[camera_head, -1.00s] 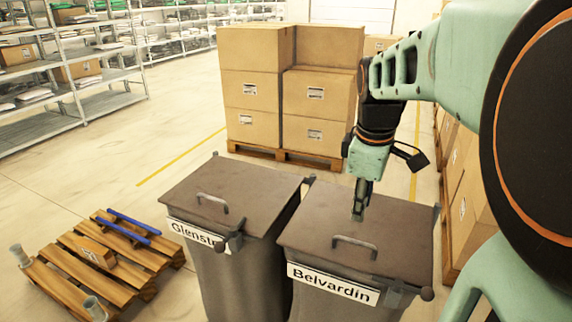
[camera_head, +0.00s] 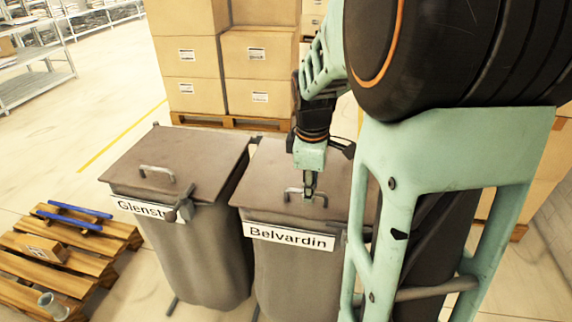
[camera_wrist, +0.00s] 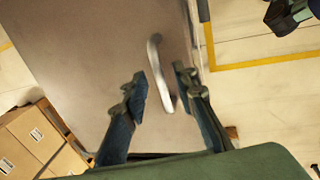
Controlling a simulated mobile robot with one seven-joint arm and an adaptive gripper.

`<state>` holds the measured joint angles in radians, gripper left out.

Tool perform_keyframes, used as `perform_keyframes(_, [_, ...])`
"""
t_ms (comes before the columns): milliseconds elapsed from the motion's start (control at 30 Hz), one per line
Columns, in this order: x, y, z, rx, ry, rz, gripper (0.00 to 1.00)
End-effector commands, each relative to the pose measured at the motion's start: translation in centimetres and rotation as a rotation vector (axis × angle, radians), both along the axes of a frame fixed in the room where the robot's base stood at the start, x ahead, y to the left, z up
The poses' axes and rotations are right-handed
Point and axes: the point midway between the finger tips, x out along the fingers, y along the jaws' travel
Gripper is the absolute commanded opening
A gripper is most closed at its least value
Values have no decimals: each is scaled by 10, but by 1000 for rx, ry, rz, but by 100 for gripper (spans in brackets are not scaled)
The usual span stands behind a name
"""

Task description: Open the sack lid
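Two grey bins with flat brown lids stand side by side in the head view. The right bin (camera_head: 290,275) is labelled "Belvardin" and its lid (camera_head: 262,180) is shut, with a metal handle (camera_head: 290,194) near the front edge. My gripper (camera_head: 309,191) points down at this handle. In the wrist view my gripper (camera_wrist: 162,88) is open, and the handle (camera_wrist: 155,58) runs into the gap between its fingers. I cannot tell whether a finger touches it. The left bin (camera_head: 195,255), labelled "Glenst…", also has a shut lid (camera_head: 180,155) with a handle (camera_head: 157,172).
Stacked cardboard boxes (camera_head: 258,55) on a pallet stand behind the bins. A wooden pallet (camera_head: 95,262) with blue bars (camera_head: 75,210) and a small box (camera_head: 40,247) lies at left. Shelving (camera_head: 35,85) stands at far left. Open floor lies between the left pallet and the shelving.

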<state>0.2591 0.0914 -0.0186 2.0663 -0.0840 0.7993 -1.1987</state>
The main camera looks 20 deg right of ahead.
Motion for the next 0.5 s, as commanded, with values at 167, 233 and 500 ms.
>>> perform_keyframes(167, [0, 0, 0, 0, 0, 0, 26])
perform_keyframes(233, [0, 0, 0, 0, 0, 0, 20])
perform_keyframes(500, [0, 0, 0, -1, -1, 0, 0])
